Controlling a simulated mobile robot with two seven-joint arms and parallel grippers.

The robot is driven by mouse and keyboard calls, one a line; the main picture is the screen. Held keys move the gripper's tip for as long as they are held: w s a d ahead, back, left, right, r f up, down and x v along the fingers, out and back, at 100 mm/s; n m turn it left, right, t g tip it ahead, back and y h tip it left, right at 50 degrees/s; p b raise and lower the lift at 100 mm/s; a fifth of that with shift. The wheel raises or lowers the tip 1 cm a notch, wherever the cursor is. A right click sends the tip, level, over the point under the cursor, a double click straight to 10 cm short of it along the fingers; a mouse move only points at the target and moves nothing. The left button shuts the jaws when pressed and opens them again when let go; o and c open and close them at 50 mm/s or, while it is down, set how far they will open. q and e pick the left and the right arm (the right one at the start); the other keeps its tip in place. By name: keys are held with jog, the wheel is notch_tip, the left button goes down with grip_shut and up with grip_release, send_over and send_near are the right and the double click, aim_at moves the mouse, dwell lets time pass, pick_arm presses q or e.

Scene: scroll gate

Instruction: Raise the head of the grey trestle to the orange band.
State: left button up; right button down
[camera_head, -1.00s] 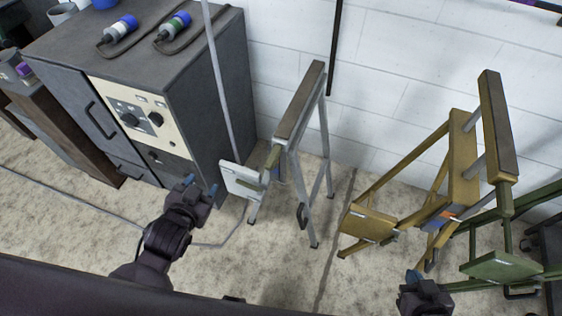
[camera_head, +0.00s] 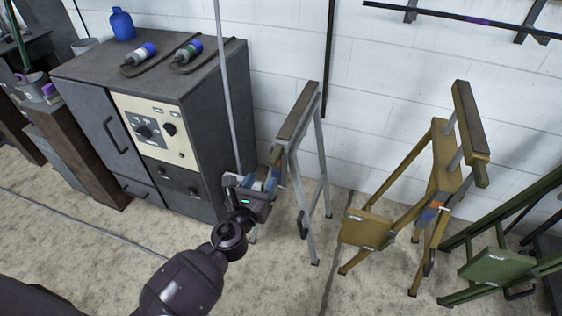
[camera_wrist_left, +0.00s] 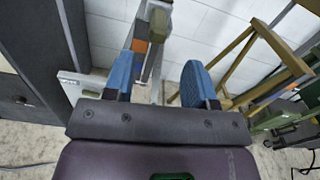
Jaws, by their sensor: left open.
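The grey trestle (camera_head: 320,160) stands in front of the white wall, its long dark-topped head (camera_head: 298,112) sloping away from me. My left gripper (camera_head: 262,180) is open at the near end of this trestle, below the head. In the left wrist view its two blue fingers (camera_wrist_left: 160,78) stand apart, with the trestle's post and an olive-coloured grip (camera_wrist_left: 158,22) between and beyond them. A small orange patch (camera_wrist_left: 149,66) shows on the post there. I cannot tell whether the fingers touch anything. The trestle's pale plate (camera_wrist_left: 72,84) is partly hidden by the left finger. My right gripper is out of view.
A grey cabinet (camera_head: 195,110) with a control panel stands close on the left. A thin pale pole (camera_head: 222,80) rises beside my gripper. A yellow trestle (camera_head: 440,160) and a green trestle (camera_head: 500,265) stand to the right. Bare floor (camera_head: 300,285) lies in front.

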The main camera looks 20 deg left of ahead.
aim_at(281, 146)
pick_arm(q)
jog(key=shift+m, duration=0.6)
jog(key=w+b, duration=0.1)
jog(key=w, duration=1)
jog(key=shift+d, duration=0.15)
grip_shut()
